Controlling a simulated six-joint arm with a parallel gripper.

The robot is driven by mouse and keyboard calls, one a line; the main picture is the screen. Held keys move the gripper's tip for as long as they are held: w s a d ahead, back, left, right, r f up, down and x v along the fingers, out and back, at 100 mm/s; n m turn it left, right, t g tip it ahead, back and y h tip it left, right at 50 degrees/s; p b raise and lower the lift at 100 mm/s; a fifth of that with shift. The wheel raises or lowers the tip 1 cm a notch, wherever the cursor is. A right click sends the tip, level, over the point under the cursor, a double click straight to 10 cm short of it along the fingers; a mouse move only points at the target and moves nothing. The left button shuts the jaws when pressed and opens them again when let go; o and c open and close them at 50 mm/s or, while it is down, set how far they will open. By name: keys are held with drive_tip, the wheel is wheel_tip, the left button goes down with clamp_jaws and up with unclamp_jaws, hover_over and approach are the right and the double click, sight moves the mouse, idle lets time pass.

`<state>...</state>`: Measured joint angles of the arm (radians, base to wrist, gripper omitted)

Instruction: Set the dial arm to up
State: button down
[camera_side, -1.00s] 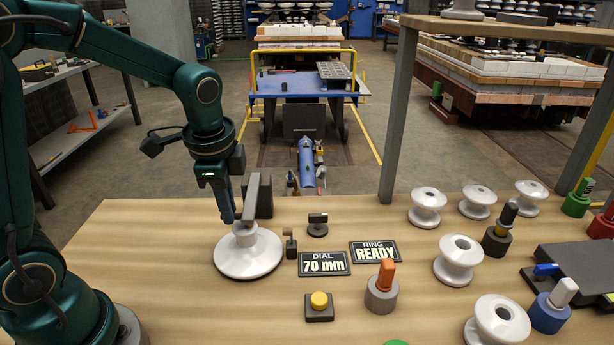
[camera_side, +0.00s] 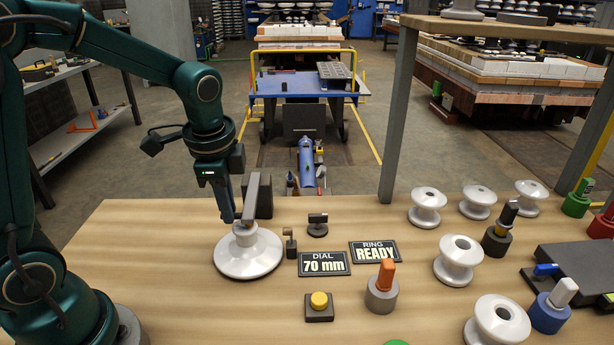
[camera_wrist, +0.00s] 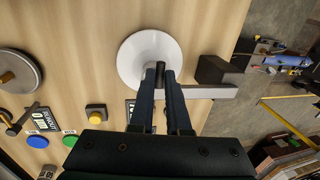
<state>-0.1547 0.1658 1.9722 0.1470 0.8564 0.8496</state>
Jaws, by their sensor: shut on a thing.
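A grey bar, which looks like the dial arm (camera_side: 252,197), runs beside a dark block (camera_side: 265,198) to the middle of a white disc insulator (camera_side: 248,262). The bar (camera_wrist: 212,91) and block (camera_wrist: 214,70) also show in the wrist view, at the right of the disc (camera_wrist: 130,62). I cannot tell the bar's exact tilt. My gripper (camera_side: 230,215) points down at the disc's middle. Its fingers (camera_wrist: 160,75) are shut on a dark grey pin (camera_wrist: 160,68) at the disc's centre. The fingers and bar partly hide the pin. The dial sign (camera_side: 324,263) reads 70 mm.
The ring sign (camera_side: 375,251) reads READY. Small dark fixtures (camera_side: 290,243) and (camera_side: 318,226), a yellow button (camera_side: 319,301) and an orange-topped post (camera_side: 382,290) stand right of the disc. White insulators (camera_side: 458,260) stand farther right. The wood in front of the disc is clear.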

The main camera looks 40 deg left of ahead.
drive_tip(key=shift+w+a+r+g+h, duration=0.15)
drive_tip(key=shift+r+g+h, duration=0.15)
drive_tip(key=shift+r, duration=0.2)
drive_tip(key=shift+w+a+r+g+h, duration=0.1)
drive_tip(key=shift+r+g+h, duration=0.2)
drive_tip(key=shift+r, duration=0.15)
drive_tip(key=w+a+r, duration=0.7)
drive_tip(key=shift+a+r, duration=0.2)
drive_tip(key=shift+r, duration=0.2)
drive_tip(key=shift+w, duration=0.15)
idle(0.3)
drive_tip(key=c, duration=0.9)
unclamp_jaws()
drive_tip(key=shift+r, duration=0.1)
